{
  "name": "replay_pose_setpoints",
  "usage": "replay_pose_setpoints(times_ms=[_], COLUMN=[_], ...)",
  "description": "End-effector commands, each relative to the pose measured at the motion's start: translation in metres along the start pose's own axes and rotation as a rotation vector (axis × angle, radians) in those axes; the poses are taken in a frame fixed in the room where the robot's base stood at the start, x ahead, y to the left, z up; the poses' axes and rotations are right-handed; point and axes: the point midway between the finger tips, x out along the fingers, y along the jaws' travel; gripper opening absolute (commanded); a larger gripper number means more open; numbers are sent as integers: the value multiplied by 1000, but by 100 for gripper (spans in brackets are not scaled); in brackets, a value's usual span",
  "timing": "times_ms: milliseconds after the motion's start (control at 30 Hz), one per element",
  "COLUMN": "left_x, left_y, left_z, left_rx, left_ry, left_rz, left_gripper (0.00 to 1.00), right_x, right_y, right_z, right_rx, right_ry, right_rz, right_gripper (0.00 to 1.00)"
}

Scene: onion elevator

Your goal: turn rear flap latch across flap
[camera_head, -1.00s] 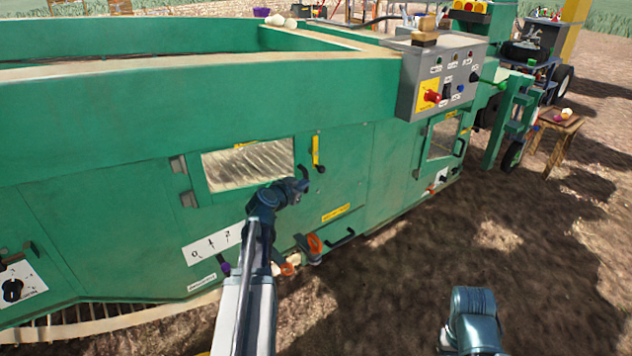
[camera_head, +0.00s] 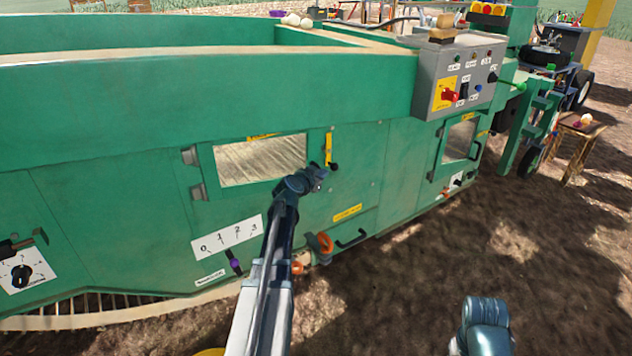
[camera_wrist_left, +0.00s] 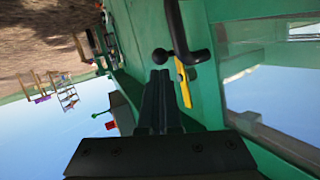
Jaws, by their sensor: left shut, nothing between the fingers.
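A windowed green flap (camera_head: 206,165) is on the machine's side, left of centre. Just right of it, the yellow latch (camera_head: 328,147) stands upright with a black knob (camera_head: 334,167) at its lower end. My left gripper (camera_head: 319,174) is shut and empty, close to the knob and the flap's right edge. In the left wrist view the shut fingers (camera_wrist_left: 158,92) point at the black knob (camera_wrist_left: 161,57), beside the yellow latch (camera_wrist_left: 183,84). I cannot tell whether they touch. A black curved handle (camera_wrist_left: 191,45) is next to the knob. My right gripper is out of view.
A grey control box (camera_head: 430,85) with switches sticks out at upper right. Another windowed flap (camera_head: 460,140) is farther right. An orange lever (camera_head: 325,244) and black handle (camera_head: 352,239) are below my left gripper. Bare ground (camera_head: 400,290) is open in front.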

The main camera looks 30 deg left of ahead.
Motion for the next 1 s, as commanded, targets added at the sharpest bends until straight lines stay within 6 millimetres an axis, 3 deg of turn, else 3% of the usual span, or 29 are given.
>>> replay_pose_setpoints(times_ms=[33,100,333,1000], left_x=[15,27,52,58], left_y=[-1,-1,0,0], left_z=[2,2,1,1], left_rx=[1,1,0,0], left_ry=[0,0,0,0], left_rz=[0,0,0,0], left_gripper=[0,0,0,0], right_x=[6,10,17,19], right_y=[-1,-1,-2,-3], right_z=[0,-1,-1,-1], right_rx=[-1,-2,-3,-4], right_ry=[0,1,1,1], right_rz=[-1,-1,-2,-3], right_gripper=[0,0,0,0])
